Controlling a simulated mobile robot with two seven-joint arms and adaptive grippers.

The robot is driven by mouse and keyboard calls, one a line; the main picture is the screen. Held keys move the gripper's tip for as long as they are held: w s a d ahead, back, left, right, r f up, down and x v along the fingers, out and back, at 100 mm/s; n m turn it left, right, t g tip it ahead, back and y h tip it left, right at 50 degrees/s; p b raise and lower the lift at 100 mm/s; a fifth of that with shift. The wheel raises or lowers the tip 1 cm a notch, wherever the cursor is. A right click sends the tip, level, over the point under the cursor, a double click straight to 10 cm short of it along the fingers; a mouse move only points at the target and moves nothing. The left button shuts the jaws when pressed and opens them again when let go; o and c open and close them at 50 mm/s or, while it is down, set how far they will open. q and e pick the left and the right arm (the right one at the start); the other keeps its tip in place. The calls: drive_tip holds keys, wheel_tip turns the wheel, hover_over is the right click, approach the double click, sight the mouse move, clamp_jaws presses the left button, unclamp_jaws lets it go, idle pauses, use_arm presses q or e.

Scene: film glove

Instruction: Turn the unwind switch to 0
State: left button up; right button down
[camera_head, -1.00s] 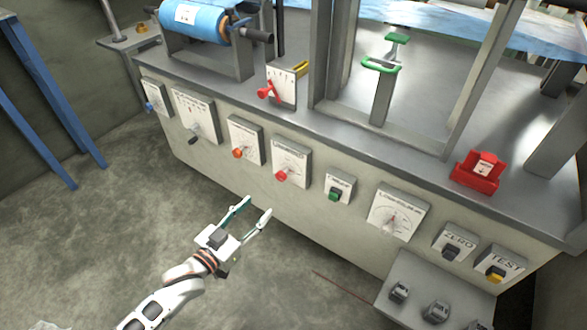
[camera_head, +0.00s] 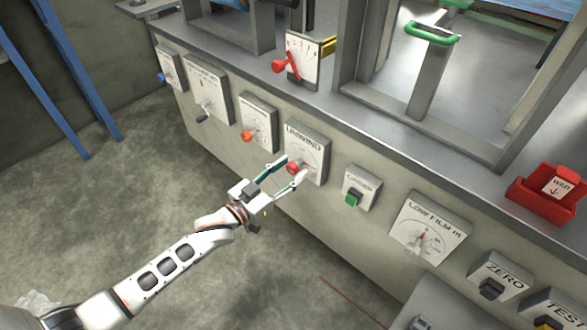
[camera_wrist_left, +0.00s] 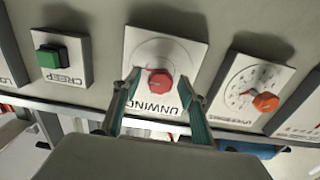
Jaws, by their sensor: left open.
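The unwind switch is a red knob (camera_head: 293,168) on a white plate (camera_head: 312,150) labelled UNWIND, on the front of the machine. In the left wrist view the red knob (camera_wrist_left: 160,83) sits between the fingertips, with the plate's label (camera_wrist_left: 165,106) upside down. My left gripper (camera_head: 288,174) is open, its fingers on either side of the knob; I cannot tell whether they touch it. The knob's pointer and the scale marks are too small to read. My right gripper is not in view.
An orange knob (camera_head: 247,136) is on the plate to the left. A green CREEP button (camera_head: 352,198) is to the right, then a dial (camera_head: 424,236) and the ZERO switch (camera_head: 491,288). The machine's top edge overhangs above. The floor in front is clear.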

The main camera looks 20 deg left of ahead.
use_arm(q)
drive_tip(key=shift+w+d, duration=0.2)
drive_tip(key=shift+w, duration=0.35)
drive_tip(key=c, duration=1.1)
drive_tip(key=shift+r, duration=0.1)
